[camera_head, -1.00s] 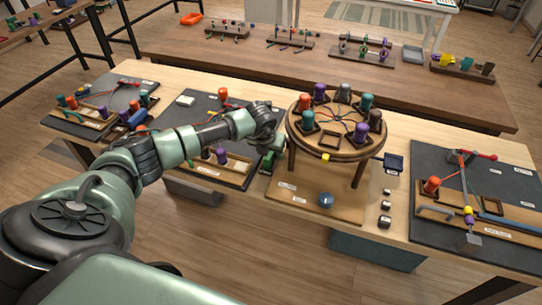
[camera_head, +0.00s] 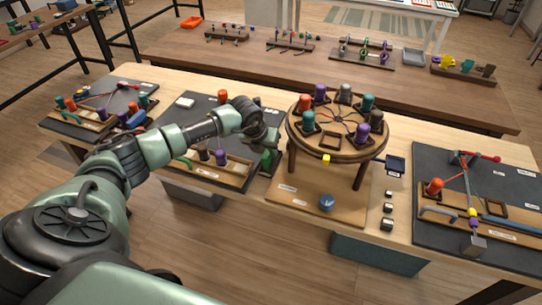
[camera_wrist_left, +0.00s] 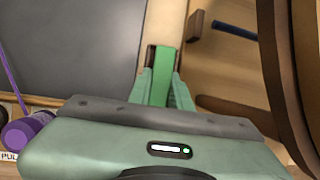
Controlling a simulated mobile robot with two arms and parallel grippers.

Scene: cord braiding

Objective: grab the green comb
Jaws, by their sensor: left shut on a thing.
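The green comb (camera_wrist_left: 160,78) shows in the left wrist view as a narrow upright green bar. My left gripper (camera_wrist_left: 162,90) is shut on it, with one pale green finger on each side. In the head view my left gripper (camera_head: 268,157) is just left of the round braiding stand, over the gap between the dark mat and the stand's wooden base. The comb is hard to tell from the green gripper there. My right gripper is not in view.
The round braiding stand (camera_head: 340,150) with several coloured bobbins stands close to the right of my gripper. A dark mat (camera_head: 190,110) with a bobbin rack lies to the left. A blue ball (camera_head: 327,203) sits on the stand's base. Small dark blocks (camera_head: 388,208) lie further right.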

